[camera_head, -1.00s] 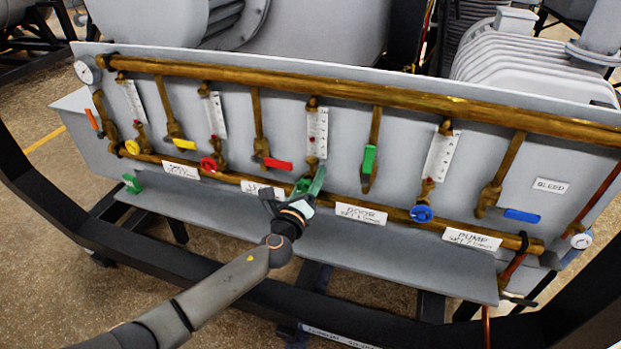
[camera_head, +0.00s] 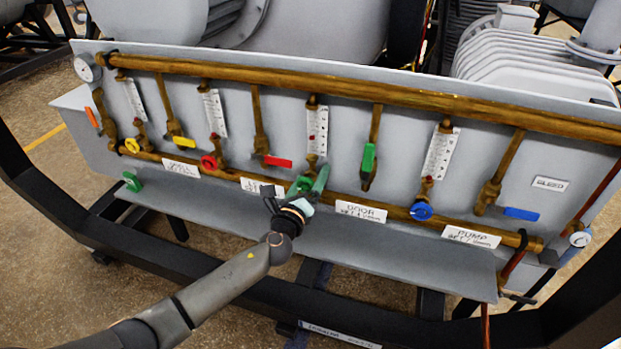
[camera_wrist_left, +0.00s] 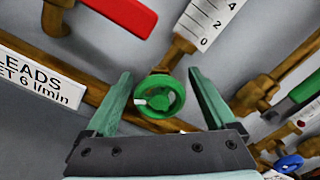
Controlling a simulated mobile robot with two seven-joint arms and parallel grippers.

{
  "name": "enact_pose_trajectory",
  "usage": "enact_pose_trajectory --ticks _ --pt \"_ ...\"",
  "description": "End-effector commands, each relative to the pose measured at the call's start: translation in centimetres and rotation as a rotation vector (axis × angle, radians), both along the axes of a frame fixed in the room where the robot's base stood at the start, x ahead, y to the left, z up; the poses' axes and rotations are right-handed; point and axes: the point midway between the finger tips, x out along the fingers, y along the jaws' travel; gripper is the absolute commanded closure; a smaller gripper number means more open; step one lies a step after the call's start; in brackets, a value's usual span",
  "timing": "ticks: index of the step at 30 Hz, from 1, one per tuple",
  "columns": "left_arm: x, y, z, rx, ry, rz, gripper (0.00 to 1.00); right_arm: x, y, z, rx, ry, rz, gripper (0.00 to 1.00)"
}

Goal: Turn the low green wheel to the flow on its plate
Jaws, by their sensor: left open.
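The low green wheel (camera_head: 303,185) sits at the foot of the third gauge tube (camera_head: 317,131). A small red mark shows low in that tube. The wheel also shows in the left wrist view (camera_wrist_left: 160,97), with a white mark on its left side. My left gripper (camera_head: 307,181) is open, with one green finger on each side of the wheel; in the left wrist view (camera_wrist_left: 160,80) there are gaps between fingers and wheel. The DOOR plate (camera_head: 361,211) is right of the wheel; its set number is too small to read surely.
The LEADS plate (camera_wrist_left: 38,80), reading 6 l/min, is left of the wheel. A red lever (camera_head: 278,162), a green lever (camera_head: 369,158) and a blue wheel (camera_head: 421,211) are nearby. Brass pipes run along the panel. A grey ledge (camera_head: 400,253) juts out below.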

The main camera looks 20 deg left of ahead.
Motion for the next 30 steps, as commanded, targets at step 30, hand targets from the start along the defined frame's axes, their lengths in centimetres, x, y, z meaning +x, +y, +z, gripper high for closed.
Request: enact_pose_trajectory --ticks 30 --pt "-12.1 0.5 0.0 0.001 0.001 0.001 0.11 -0.1 -0.6 0.5 -0.007 -0.003 -0.012 1.0"
